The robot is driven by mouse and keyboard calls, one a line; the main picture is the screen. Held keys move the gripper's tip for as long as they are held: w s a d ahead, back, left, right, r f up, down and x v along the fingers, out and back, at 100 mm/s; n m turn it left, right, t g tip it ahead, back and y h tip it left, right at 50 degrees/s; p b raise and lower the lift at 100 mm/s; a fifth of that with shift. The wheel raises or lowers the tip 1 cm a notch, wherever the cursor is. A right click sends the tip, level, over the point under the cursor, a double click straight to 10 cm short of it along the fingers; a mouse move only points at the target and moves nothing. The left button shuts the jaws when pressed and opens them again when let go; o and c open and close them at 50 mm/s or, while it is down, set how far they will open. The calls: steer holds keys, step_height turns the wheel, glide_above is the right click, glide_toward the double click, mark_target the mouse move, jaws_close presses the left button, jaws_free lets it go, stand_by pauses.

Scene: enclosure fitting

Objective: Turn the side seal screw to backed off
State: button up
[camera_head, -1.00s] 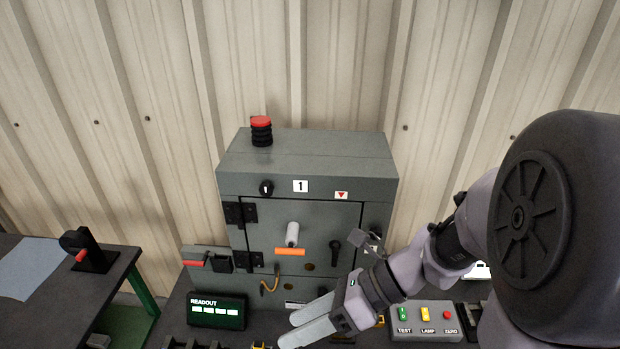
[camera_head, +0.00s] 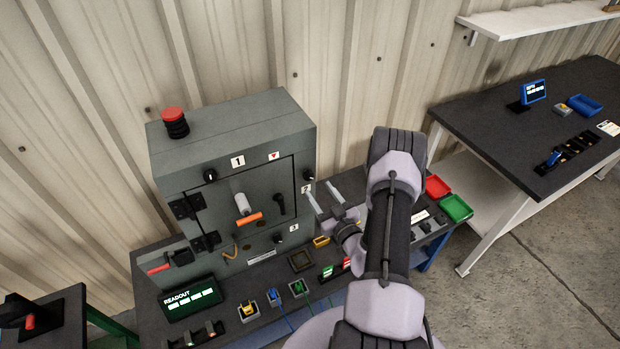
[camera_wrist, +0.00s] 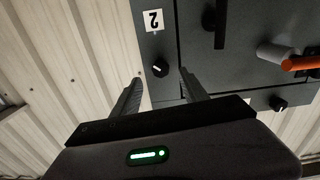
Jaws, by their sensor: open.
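A grey cabinet (camera_head: 200,135) stands on the bench. A small black screw knob (camera_head: 308,175) sits on its right front strip, by the label 2 (camera_head: 307,189); I take it for the side seal screw. In the wrist view the knob (camera_wrist: 160,68) shows a short white mark, slanted in the picture. My gripper (camera_head: 318,188) is open and empty, its fingers pointing toward the cabinet's right edge. In the wrist view the knob appears between the fingertips of my gripper (camera_wrist: 161,77), with no visible contact.
Similar knobs sit by label 1 (camera_head: 210,175) and label 3 (camera_head: 278,238). The door carries a black handle (camera_head: 280,204) and an orange-tipped lever (camera_head: 248,218). Connectors and a readout (camera_head: 190,298) are below.

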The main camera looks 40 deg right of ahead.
mark_target(310, 178)
steer(key=x, duration=0.6)
steer(key=shift+w, duration=0.3)
steer(key=shift+c, duration=0.4)
jaws_close()
